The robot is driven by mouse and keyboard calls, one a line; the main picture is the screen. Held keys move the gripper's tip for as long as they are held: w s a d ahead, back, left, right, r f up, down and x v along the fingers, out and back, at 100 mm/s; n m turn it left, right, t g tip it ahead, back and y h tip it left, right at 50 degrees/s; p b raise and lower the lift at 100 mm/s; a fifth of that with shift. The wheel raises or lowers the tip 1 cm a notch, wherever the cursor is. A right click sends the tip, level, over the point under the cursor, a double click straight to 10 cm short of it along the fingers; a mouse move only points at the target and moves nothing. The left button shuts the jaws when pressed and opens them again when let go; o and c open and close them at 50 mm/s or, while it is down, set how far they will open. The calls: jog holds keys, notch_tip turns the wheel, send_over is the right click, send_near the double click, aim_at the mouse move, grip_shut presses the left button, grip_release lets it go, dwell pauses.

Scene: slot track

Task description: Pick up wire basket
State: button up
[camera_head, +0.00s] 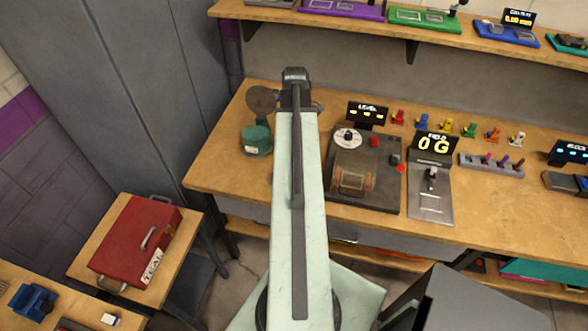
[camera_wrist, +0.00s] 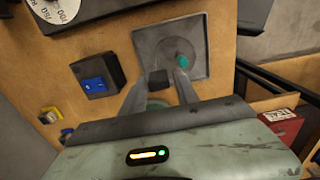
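I cannot identify a wire basket for certain. The closest match is a copper-brown, cage-like cylinder (camera_head: 355,179) in the dark bench machine (camera_head: 382,197) in the head view. My gripper (camera_wrist: 162,78) shows in the wrist view with two grey fingers apart. They point toward a grey plate (camera_wrist: 197,42) with a teal knob (camera_wrist: 184,61). A small dark block (camera_wrist: 158,79) shows between the fingertips, and I cannot tell whether it touches them. No wire basket shows between the fingers. In the head view my arm hides the gripper's fingers.
A green pot-like object (camera_head: 257,140) stands left of my arm on the wooden bench (camera_head: 228,165). Small coloured pieces and a "0 G" display (camera_head: 433,147) stand to the right. A red toolbox (camera_head: 135,240) sits on a lower stand. A shelf (camera_head: 470,42) runs above.

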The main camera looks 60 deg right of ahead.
notch_tip(320, 180, down, 4)
jog(key=shift+r+b, duration=0.15)
jog(key=shift+b, duration=1)
jog(key=shift+r, duration=0.15)
grip_shut()
